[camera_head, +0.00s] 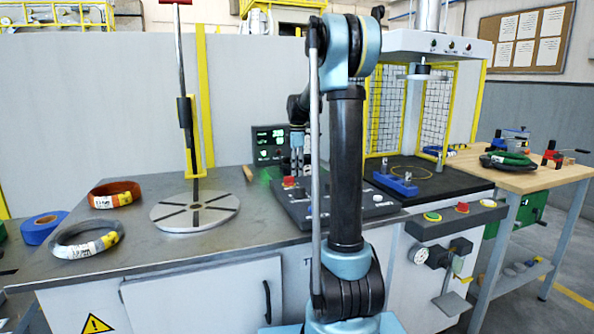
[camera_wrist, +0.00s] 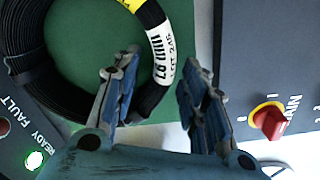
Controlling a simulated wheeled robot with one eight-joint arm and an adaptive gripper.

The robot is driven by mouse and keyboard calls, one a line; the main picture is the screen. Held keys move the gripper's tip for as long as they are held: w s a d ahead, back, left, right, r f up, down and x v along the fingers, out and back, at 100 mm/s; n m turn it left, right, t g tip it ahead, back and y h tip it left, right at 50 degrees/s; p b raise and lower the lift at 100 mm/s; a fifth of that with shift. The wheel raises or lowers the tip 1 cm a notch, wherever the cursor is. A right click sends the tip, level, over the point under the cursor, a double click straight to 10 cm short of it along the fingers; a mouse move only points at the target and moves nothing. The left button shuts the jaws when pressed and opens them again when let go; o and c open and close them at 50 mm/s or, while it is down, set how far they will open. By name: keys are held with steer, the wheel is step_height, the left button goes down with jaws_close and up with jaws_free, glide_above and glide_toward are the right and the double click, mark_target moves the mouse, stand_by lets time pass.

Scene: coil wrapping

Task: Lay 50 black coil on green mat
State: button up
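In the wrist view a black coil (camera_wrist: 62,92) with a yellow band and a white printed label lies on the green mat (camera_wrist: 95,40). The label print is too unclear to read. My gripper (camera_wrist: 156,70) is open, its two fingers apart. The labelled part of the coil shows beyond and between the fingertips; I cannot tell whether they touch it. In the head view my gripper (camera_head: 297,168) hangs behind my arm over the control panel area, and this coil and mat are mostly hidden.
A round turntable (camera_head: 194,212) with a post stands near. A red switch (camera_wrist: 269,119) is right of the gripper.

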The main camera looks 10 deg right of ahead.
step_height(320, 180, up, 12)
stand_by(0.6)
steer(key=shift+s, duration=0.1)
